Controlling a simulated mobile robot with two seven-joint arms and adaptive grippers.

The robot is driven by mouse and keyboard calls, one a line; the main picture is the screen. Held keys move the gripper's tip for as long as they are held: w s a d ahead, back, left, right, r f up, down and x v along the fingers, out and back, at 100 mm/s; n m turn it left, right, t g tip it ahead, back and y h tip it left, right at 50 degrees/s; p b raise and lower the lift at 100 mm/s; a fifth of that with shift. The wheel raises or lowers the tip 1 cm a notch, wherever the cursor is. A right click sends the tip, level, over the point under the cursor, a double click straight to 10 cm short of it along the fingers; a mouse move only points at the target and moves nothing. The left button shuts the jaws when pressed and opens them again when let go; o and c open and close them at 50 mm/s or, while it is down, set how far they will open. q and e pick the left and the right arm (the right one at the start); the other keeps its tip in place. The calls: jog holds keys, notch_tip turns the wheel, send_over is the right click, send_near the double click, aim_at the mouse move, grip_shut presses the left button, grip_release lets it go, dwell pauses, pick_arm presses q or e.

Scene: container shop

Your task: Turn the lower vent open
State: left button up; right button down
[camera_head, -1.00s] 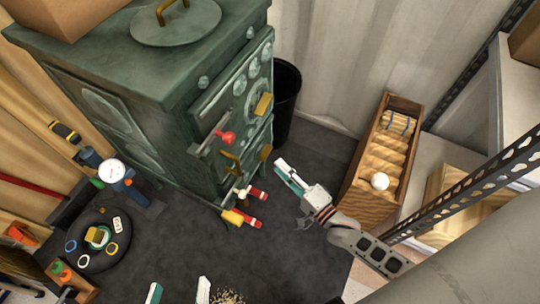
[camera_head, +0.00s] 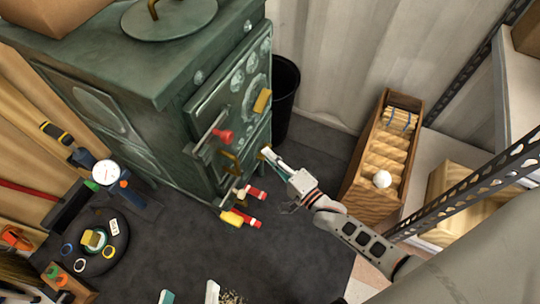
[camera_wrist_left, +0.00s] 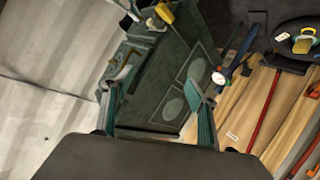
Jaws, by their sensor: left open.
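The green stove (camera_head: 105,100) stands at the upper left with its front facing right. A round plate with a yellow tab (camera_head: 262,100) is on the upper front, beside a red-knobbed handle (camera_head: 222,136). A small brass-yellow tab (camera_head: 264,152) shows lower on the front; I cannot clearly tell the lower vent's shape or setting. My right gripper (camera_head: 270,157) is at this tab, its fingertips at or very near it; contact and jaw gap are unclear. My left gripper (camera_head: 190,296) is open and empty at the bottom edge; its spread fingers show in the left wrist view (camera_wrist_left: 157,110).
Red-and-yellow-ended pieces (camera_head: 240,216) stick out at the stove's foot. A black bin (camera_head: 285,98) stands behind the stove front. A wooden crate (camera_head: 350,195) and shelving (camera_head: 465,165) are at right. A round black tray (camera_head: 78,263) lies at left.

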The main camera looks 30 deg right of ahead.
pick_arm(q)
jog(key=shift+f, duration=0.1)
pick_arm(e)
jog(key=shift+s+f+n+b, duration=0.15)
jog(key=shift+f+n+b, duration=0.2)
jog(key=shift+n+b, duration=0.25)
jog(key=shift+f+n+y+b, duration=0.1)
jog(key=shift+n+y+b, duration=0.2)
jog(key=shift+f+n+t+b, duration=0.1)
jog(key=shift+n+t+b, duration=0.45)
jog(key=shift+n, duration=0.25)
pick_arm(q)
jog(key=shift+s+d+n+t+b, duration=0.25)
jog(key=shift+d+n, duration=0.6)
jog(key=shift+n, duration=0.35)
jog(key=shift+s+d+n+t+b, duration=0.2)
jog(key=shift+d+n, duration=0.6)
jog(key=shift+n, duration=0.4)
pick_arm(e)
jog(key=shift+w+d+r+n+t+y, duration=0.1)
jog(key=shift+n+t+y, duration=0.35)
jog(key=shift+n, duration=1.1)
jog(key=shift+w+d+r+n+t+y, duration=0.1)
jog(key=shift+n+y, duration=0.65)
jog(key=shift+n, duration=1.1)
